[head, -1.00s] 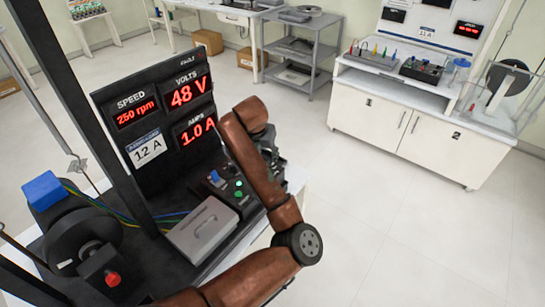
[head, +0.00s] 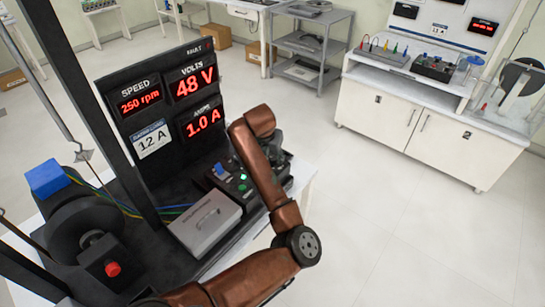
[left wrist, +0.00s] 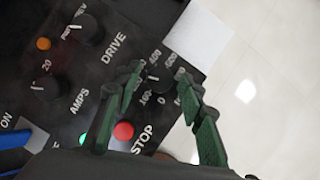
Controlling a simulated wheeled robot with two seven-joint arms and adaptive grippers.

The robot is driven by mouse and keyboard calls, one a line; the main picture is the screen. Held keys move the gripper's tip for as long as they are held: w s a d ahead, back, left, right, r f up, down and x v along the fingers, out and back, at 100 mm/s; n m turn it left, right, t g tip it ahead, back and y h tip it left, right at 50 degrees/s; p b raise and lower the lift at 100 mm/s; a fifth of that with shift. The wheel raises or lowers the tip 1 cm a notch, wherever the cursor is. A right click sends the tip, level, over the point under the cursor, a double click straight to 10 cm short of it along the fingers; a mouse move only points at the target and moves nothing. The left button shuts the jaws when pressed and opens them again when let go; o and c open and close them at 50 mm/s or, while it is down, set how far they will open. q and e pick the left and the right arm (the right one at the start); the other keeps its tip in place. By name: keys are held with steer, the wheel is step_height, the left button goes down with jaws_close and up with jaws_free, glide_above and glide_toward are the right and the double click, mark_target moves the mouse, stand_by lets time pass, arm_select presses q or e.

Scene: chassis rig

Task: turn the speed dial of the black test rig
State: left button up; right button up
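The black test rig (head: 110,90) stands at the left in the head view, its speed readout (head: 140,97) showing 250 rpm. In the left wrist view the speed dial (left wrist: 158,77) is a dark knob with numbers around it, beside the red STOP button (left wrist: 124,131). My left gripper (left wrist: 160,82) is open, with one dark green finger on either side of the dial. I cannot tell whether the fingers touch it. In the head view my left gripper (head: 274,148) is mostly hidden behind my arm, over the control panel. My right gripper is not in view.
An AMPS knob (left wrist: 50,88) and a DRIVE knob (left wrist: 84,28) are on the same panel. A grey box (head: 205,222) and a red button (head: 113,269) on a dark housing are nearer. A white cabinet (head: 425,125) and a grey shelf (head: 315,45) stand behind. Floor at right is clear.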

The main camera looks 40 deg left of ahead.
arm_select(q)
jaws_close()
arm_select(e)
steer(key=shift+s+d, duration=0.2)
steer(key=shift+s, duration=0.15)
arm_select(q)
steer(key=shift+d+n, duration=0.1)
steer(key=shift+n, duration=0.2)
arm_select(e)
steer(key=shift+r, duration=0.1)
